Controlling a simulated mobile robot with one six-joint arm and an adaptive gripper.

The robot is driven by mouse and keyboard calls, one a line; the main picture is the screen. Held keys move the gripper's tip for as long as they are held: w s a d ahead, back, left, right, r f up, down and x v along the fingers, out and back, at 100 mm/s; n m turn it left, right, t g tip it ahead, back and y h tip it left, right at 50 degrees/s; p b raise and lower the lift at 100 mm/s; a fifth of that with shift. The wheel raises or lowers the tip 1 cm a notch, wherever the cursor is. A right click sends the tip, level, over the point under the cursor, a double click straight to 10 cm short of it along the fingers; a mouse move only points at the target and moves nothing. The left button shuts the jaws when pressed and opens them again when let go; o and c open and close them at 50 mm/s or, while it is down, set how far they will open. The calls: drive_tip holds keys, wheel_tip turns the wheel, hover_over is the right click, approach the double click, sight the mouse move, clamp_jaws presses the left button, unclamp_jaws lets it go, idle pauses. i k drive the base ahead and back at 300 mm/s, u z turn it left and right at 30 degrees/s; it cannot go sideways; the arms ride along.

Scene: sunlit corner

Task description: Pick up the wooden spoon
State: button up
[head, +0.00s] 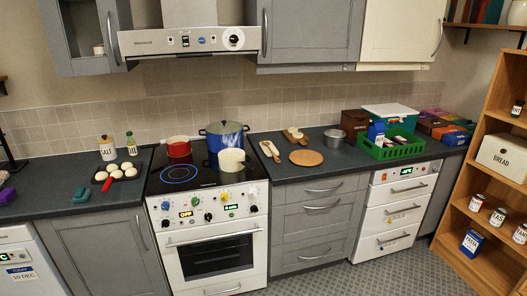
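A light-brown, long object that looks like the wooden spoon (270,151) lies on the dark counter (289,177), just right of the stove, in the head view. It lies slantwise, to the left of a round wooden board (306,158). It is small in the picture, so its bowl and handle are hard to tell apart. Nothing covers it. My gripper does not show in this view.
Left of the spoon, the stove (178,198) bears a blue pot (229,137), a cream pot (231,161) and a red pot (179,147). Right are a grey pot (334,139) and a green crate (388,154). The counter front by the spoon is clear.

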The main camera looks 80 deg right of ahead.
sight(266, 143)
drive_tip(key=u, duration=0.1)
drive_tip(key=i, duration=1.9)
drive_tip(key=z, duration=2.8)
